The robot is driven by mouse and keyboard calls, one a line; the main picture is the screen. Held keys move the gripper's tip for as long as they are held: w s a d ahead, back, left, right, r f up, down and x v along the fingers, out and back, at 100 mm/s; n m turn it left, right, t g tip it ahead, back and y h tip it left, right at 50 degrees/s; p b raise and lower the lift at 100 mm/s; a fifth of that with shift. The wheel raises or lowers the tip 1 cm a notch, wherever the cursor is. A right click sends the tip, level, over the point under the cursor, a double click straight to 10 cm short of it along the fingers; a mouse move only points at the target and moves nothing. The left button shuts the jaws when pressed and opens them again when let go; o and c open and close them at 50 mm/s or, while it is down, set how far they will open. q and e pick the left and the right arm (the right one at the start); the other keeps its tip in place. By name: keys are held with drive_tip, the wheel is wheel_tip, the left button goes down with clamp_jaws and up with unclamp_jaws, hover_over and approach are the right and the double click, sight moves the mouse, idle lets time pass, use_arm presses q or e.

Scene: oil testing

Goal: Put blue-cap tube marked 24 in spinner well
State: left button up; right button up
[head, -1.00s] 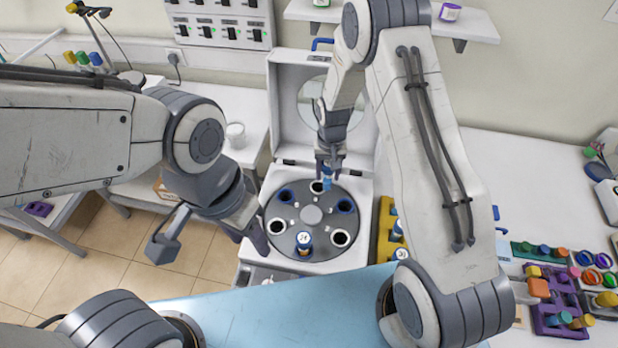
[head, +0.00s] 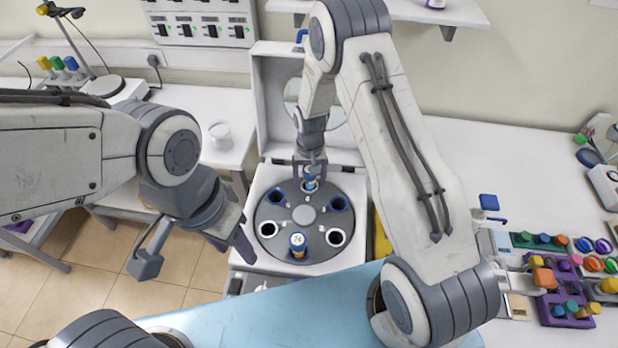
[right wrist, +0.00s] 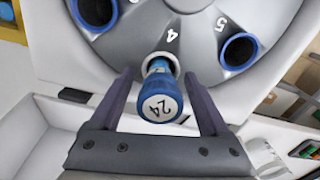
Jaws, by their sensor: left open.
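The blue-cap tube marked 24 (right wrist: 158,96) stands in the spinner well labelled 4 in the right wrist view, its cap above the rim. It also shows at the far side of the rotor in the head view (head: 311,182). My right gripper (right wrist: 160,92) is open around it, with a gap to each finger. The spinner's grey rotor (head: 270,213) has several blue- or white-rimmed wells. Another blue tube with a white numbered top (head: 297,244) stands in the near well. My left gripper (head: 197,254) is open and empty, left of the spinner.
The spinner's raised lid (head: 268,100) stands behind the rotor. A blue surface (head: 330,310) lies in front. Racks with coloured caps (head: 560,290) are at the right. A white cup (head: 220,133) stands on the left bench. The bench behind the racks has free room.

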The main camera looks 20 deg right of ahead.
drive_tip(key=shift+r, duration=0.1)
drive_tip(key=shift+r, duration=0.3)
wheel_tip(320, 180, up, 11)
drive_tip(key=b, duration=0.4)
drive_tip(key=shift+f, duration=0.1)
drive_tip(key=s+a+r+n, duration=0.3)
drive_tip(key=s+a+r, duration=0.15)
drive_tip(key=s, duration=0.25)
drive_tip(key=s+a+r+n, duration=0.2)
drive_tip(key=s+a+r, duration=0.25)
drive_tip(key=s, duration=0.25)
drive_tip(key=s+r+n+y, duration=0.1)
drive_tip(key=s+n, duration=0.3)
drive_tip(key=s, duration=1)
drive_tip(key=shift+s+a+r+n, duration=0.2)
drive_tip(key=shift+s+a+n, duration=0.1)
drive_tip(key=shift+a+n, duration=0.1)
drive_tip(key=shift+f+b, duration=0.1)
drive_tip(key=shift+b, duration=0.2)
